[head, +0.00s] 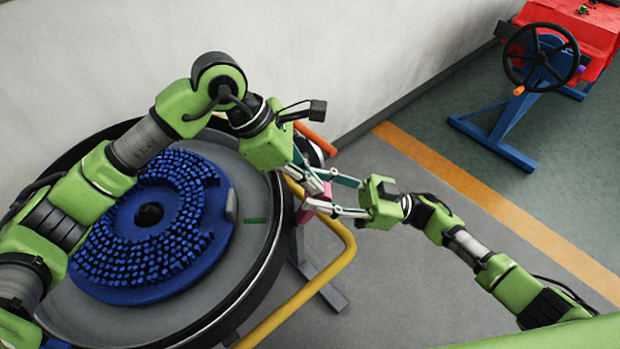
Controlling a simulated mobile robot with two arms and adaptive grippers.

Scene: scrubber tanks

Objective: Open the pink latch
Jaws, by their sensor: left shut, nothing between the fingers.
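The pink latch (306,215) is at the right edge of the round tank, by the yellow rail. Only small parts of it show, as the gripper fingers cover much of it. My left gripper (319,189) reaches down from the upper left, with its fingers together and empty, close beside the latch. My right gripper (313,189) comes in from the right with its two fingers spread, one above and one below the tips of the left gripper. Its lower finger lies over the latch in the picture; I cannot tell whether it touches.
The round tank (262,262) holds a blue bristle brush disc (150,275). A bent yellow rail (318,282) runs along its right side. An orange handle (316,138) is behind the grippers. A black steering wheel (515,67) on a blue stand is far right. Floor between is clear.

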